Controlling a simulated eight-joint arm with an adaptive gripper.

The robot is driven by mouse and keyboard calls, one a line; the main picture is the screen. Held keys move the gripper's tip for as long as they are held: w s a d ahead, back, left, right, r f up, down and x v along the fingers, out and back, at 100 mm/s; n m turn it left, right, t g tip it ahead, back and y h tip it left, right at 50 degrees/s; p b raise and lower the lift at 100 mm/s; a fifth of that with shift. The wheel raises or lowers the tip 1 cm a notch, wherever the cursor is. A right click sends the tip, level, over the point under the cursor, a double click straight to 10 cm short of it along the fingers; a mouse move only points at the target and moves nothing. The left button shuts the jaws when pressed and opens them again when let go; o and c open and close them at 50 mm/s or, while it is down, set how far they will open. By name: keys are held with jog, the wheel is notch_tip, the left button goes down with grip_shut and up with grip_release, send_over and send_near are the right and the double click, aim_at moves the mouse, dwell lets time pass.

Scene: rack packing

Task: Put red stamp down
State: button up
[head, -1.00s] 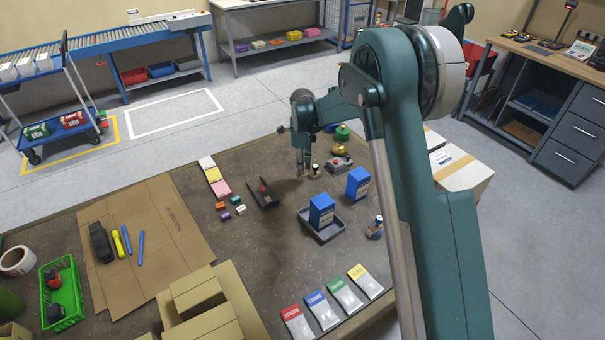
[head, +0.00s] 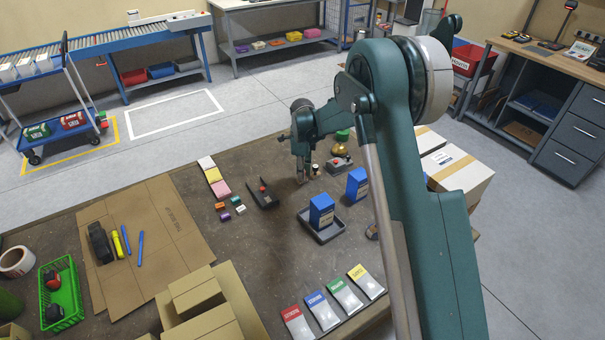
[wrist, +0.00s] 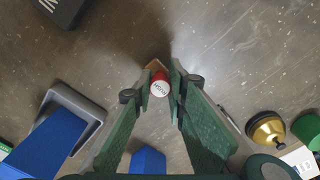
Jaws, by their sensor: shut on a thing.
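The red stamp (wrist: 159,85), with a white lettered round top, sits between the fingertips of my gripper (wrist: 160,92) in the wrist view. The fingers are shut on it from both sides. In the head view my gripper (head: 302,181) points down, low over the brown table, and the stamp cannot be made out there. Whether the stamp's base touches the table is unclear. A small stamp-like piece (head: 315,169) stands just right of the fingers.
A black holder (head: 262,195) lies to the left. A blue box (head: 321,210) stands in a grey tray (head: 328,237) in front, with another blue box (head: 357,184) to the right. A brass bell (wrist: 266,130) is behind right.

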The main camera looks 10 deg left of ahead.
jog(key=shift+f, duration=0.15)
jog(key=o, duration=0.8)
jog(key=shift+o, duration=0.2)
notch_tip(320, 180, up, 12)
jog(key=p, duration=0.1)
jog(key=shift+r, duration=0.2)
dwell(0.4)
